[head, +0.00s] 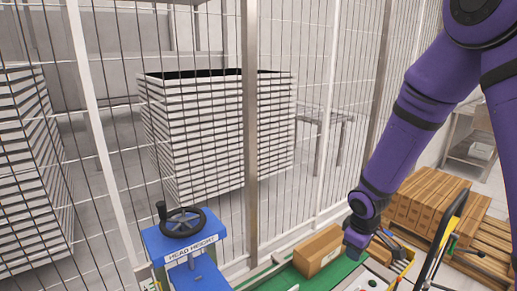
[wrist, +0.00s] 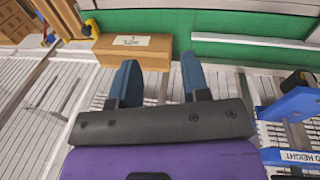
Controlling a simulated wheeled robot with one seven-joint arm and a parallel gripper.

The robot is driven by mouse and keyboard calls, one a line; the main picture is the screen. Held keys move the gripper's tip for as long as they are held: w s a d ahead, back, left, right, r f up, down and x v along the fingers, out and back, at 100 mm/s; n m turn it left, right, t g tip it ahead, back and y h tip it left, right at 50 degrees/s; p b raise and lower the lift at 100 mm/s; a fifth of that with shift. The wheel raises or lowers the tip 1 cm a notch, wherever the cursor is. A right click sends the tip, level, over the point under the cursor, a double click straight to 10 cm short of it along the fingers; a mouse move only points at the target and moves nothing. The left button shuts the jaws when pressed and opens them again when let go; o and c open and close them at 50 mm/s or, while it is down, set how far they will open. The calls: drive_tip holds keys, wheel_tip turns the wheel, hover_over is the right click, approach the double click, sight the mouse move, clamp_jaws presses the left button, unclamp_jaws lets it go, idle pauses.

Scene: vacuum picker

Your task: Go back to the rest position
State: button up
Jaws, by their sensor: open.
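My purple arm comes down from the upper right in the head view. My gripper (head: 355,246) is at its lower end, close to the right side of a brown cardboard box (head: 318,250). In the wrist view my gripper (wrist: 159,62) shows two blue fingers standing apart, with nothing held between them. The box also shows in the wrist view (wrist: 120,52), beyond the fingertips, with a pale label on its top. I cannot tell exactly how far the fingers are from the box.
The box is on a green belt (head: 288,279). A blue stand (head: 190,262) marked HEAD HEIGHT, with a dark handwheel (head: 183,222), stands to the left. A wire fence (head: 250,120) runs behind. Several brown boxes (head: 425,200) are stacked at right. A yellow-and-black bar (head: 447,232) stands near them.

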wheel_tip(320, 180, up, 11)
drive_tip(key=s+d+m, duration=0.2)
drive_tip(key=s+m, duration=0.1)
drive_tip(key=s+d+r+m+t+y, duration=0.1)
drive_tip(key=s+r+m+t, duration=0.2)
drive_tip(key=s+r, duration=1.6)
drive_tip(key=s+m, duration=0.1)
drive_tip(key=m, duration=0.1)
drive_tip(key=shift+s+d+m, duration=0.2)
drive_tip(key=shift+s+m, duration=0.1)
drive_tip(key=shift+s, duration=0.05)
drive_tip(key=shift+r, duration=0.1)
